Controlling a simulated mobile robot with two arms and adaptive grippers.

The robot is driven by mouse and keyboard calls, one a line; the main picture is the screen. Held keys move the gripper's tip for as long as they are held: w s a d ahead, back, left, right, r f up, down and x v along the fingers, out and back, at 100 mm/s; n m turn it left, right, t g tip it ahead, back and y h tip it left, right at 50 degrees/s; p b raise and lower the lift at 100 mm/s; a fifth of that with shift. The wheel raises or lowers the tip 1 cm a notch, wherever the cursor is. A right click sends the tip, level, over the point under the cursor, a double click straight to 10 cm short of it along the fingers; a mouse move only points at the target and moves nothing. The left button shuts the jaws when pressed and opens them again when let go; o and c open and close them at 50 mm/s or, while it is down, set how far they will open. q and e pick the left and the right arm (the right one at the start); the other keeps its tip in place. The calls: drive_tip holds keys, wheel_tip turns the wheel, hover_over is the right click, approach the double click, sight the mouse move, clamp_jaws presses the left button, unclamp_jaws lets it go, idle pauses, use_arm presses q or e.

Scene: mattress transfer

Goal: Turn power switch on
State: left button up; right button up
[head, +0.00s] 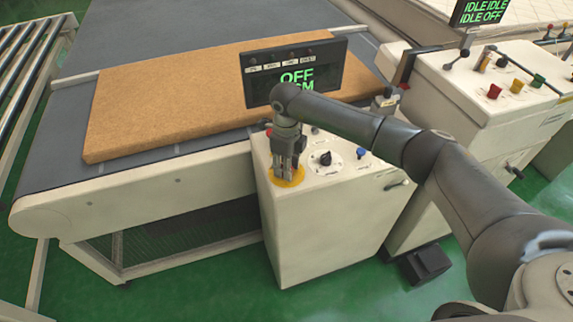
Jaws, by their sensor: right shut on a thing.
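The near control box (335,215) is cream coloured and stands at the conveyor's front. A yellow round plate (297,181) sits at the left of its top panel. My right gripper (286,176) points down over this plate. Its fingers are shut on the power switch at the plate's middle, which they mostly hide. The switch's angle cannot be told. A black display (325,62) behind the gripper shows green "OFF" lettering, with a second line partly covered by my arm. My left gripper is out of view.
A black knob (325,158) and a blue button (361,152) are beside the gripper. A brown mattress slab (170,105) lies on the grey conveyor (185,35). A second control box (470,95) with coloured buttons stands right. Green floor (205,290) is open in front.

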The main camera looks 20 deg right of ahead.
drive_tip(key=shift+m, duration=0.4)
drive_tip(key=shift+c, duration=0.4)
drive_tip(key=m+b, duration=0.2)
drive_tip(key=m, duration=0.1)
drive_tip(key=m+b, duration=0.1)
drive_tip(key=m, duration=0.3)
drive_tip(key=shift+m+b, duration=0.3)
drive_tip(key=shift+b, duration=0.05)
drive_tip(key=m+b, duration=0.1)
drive_tip(key=m, duration=0.3)
drive_tip(key=m+b, duration=0.1)
drive_tip(key=m, duration=0.4)
drive_tip(key=shift+r+m, duration=0.1)
drive_tip(key=shift+m, duration=0.3)
drive_tip(key=o, duration=1.1)
drive_tip(key=shift+c, duration=0.2)
